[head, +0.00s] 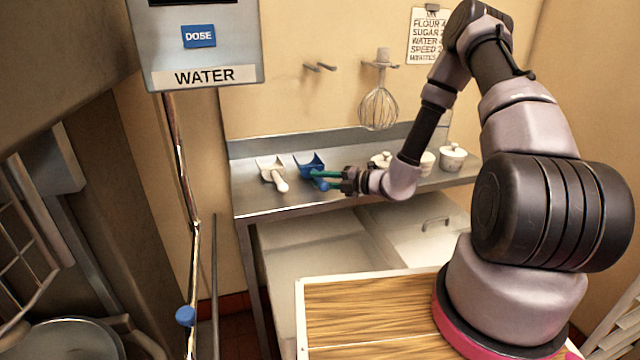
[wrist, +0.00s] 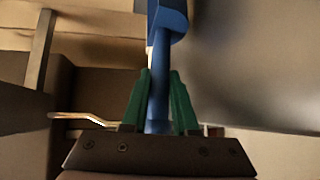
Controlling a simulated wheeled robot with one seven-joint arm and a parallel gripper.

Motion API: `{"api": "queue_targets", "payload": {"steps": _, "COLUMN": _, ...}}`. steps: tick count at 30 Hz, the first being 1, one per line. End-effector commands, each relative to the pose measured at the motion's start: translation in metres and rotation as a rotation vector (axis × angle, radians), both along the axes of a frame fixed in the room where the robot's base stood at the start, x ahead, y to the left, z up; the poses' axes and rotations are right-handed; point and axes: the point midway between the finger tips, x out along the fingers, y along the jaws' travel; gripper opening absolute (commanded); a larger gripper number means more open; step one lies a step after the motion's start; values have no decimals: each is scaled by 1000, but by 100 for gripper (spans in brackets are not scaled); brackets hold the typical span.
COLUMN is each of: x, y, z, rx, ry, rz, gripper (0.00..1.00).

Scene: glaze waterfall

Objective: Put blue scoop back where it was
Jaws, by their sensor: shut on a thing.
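The blue scoop (head: 311,165) is at the metal counter (head: 262,205) in the head view, just right of a white scoop (head: 273,172). My gripper (head: 326,181) reaches in from the right with its green fingers at the scoop's handle. In the wrist view my gripper (wrist: 159,100) is shut on the blue handle of the scoop (wrist: 168,22), which runs up between the two green fingers. The scoop's bowl lies mostly beyond the top edge of that view. I cannot tell whether the scoop touches the counter.
Several white lidded jars (head: 453,156) stand on the counter to the right, partly behind my arm. A whisk (head: 379,108) hangs on the wall from a hook, with an empty hook (head: 320,67) to its left. Pale bins (head: 320,250) stand under the counter.

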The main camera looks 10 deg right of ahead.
Motion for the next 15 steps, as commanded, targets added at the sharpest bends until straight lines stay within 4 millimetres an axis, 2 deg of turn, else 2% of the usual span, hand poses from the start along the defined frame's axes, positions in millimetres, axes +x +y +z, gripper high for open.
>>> {"api": "queue_targets", "payload": {"steps": 3, "x": 0, "y": 0, "z": -11, "rx": 1, "ry": -1, "rz": 0, "gripper": 0}}
{"api": "queue_targets", "payload": {"steps": 14, "x": 0, "y": 0, "z": -14, "rx": 0, "ry": -1, "rz": 0, "gripper": 0}}
{"api": "queue_targets", "payload": {"steps": 15, "x": 0, "y": 0, "z": -15, "rx": 0, "ry": -1, "rz": 0, "gripper": 35}}
